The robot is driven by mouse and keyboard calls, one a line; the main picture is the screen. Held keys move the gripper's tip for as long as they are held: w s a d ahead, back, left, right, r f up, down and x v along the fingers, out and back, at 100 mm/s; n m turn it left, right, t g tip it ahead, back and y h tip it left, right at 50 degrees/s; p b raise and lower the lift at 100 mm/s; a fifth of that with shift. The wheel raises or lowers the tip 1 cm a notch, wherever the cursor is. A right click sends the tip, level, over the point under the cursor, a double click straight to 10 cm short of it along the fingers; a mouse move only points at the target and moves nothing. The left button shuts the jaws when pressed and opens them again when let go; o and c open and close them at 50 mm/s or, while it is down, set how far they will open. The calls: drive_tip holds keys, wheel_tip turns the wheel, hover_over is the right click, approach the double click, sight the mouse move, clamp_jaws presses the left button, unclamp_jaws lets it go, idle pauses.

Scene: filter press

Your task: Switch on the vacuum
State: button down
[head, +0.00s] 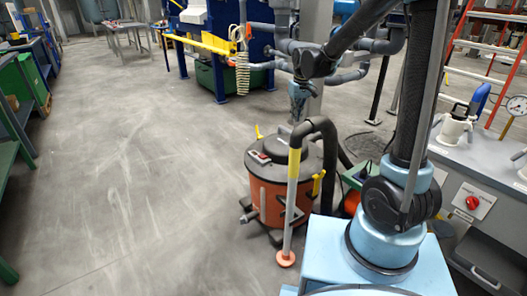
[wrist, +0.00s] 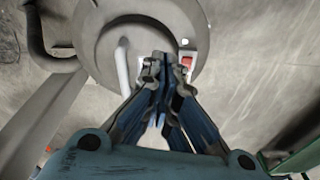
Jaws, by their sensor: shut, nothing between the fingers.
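The vacuum (head: 268,195) is an orange drum with a dark grey lid and yellow clips, standing on the floor. In the wrist view its round lid (wrist: 105,35) fills the top middle. A red rocker switch (wrist: 187,62) in a pale frame shows on the lid, just right of my fingertips; the red switch also shows on the lid in the head view (head: 260,157). My gripper (wrist: 166,62) is shut and empty, above the lid. In the head view my gripper (head: 297,118) hangs above the lid's far right edge. I cannot tell whether the fingertips touch the lid.
A black hose (head: 326,140) and a wand with a yellow band (head: 293,180) stand beside the drum. A grey bench with a red knob (head: 473,202) is at the right. A blue frame (head: 222,50) with pipes stands behind. The floor at the left is open.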

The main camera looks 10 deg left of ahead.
drive_tip(key=w+a+f+n, duration=0.1)
drive_tip(key=a+f, duration=0.3)
drive_tip(key=a, duration=0.3)
drive_tip(key=w+a+f+n, duration=0.1)
drive_tip(key=a+f, duration=0.3)
drive_tip(key=a, duration=0.4)
drive_tip(key=shift+w+f, duration=0.35)
drive_tip(key=shift+w, duration=0.25)
drive_tip(key=shift+f, duration=0.1)
hover_over(262, 156)
drive_tip(key=f, duration=0.9)
drive_tip(key=shift+w+a+f, duration=0.15)
drive_tip(key=shift+w+f, duration=0.15)
drive_tip(key=f, duration=0.3)
drive_tip(key=shift+s+d, duration=0.3)
drive_tip(key=shift+d, duration=0.1)
drive_tip(key=shift+s+d+f, duration=0.15)
drive_tip(key=shift+f, duration=0.3)
